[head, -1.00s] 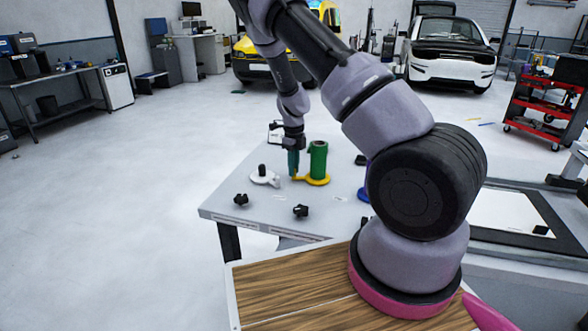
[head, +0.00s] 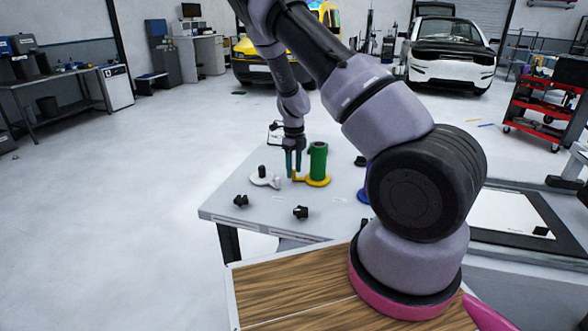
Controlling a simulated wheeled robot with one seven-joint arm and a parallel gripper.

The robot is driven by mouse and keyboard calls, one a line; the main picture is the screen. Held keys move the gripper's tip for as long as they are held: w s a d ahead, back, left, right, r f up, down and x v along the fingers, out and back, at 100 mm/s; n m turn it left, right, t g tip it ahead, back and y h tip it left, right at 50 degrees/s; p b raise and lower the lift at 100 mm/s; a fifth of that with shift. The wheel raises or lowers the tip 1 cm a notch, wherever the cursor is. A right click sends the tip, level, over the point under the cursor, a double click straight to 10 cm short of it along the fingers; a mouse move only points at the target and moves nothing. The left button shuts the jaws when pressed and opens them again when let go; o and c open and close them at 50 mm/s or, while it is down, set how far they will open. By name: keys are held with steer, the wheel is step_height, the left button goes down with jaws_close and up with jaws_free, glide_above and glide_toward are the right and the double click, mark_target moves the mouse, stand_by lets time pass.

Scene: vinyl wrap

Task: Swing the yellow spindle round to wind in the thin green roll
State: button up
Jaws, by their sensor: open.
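The yellow spindle (head: 317,182) stands on the grey table with a green roll (head: 318,160) upright on its round base. A yellow arm of the spindle reaches left and ends in a short upright piece. My gripper (head: 293,174) points down at that end, left of the green roll and apart from it. Its two teal fingers are spread, with a narrow gap between them. The yellow upright shows at the fingertips; I cannot tell whether a finger touches it.
A white spindle (head: 265,179) with a black knob lies close left of my gripper. Two black knobs (head: 241,200) (head: 301,212) sit near the table's front edge. A blue piece (head: 363,195) is mostly hidden behind my arm. The grey table (head: 335,212) is bare between them.

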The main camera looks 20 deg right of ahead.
step_height(320, 180, up, 11)
steer(key=shift+f, duration=0.15)
stand_by(0.4)
steer(key=s+a+r+n+t+y, duration=0.1)
steer(key=s+r+n+y, duration=0.1)
steer(key=s+r+n, duration=0.6)
steer(key=s+a+r+n+t+y, duration=0.1)
steer(key=s+r+n+t+y, duration=0.2)
steer(key=r, duration=1)
steer(key=s+r+n+t+h, duration=0.1)
steer(key=s+r+n, duration=0.3)
steer(key=s+n, duration=0.3)
steer(key=s+r+n+t+h, duration=0.2)
steer(key=s+r+n, duration=0.3)
steer(key=s, duration=0.6)
steer(key=shift+s+d+r+n, duration=0.25)
steer(key=shift+s+n, duration=0.1)
steer(key=shift+n, duration=0.55)
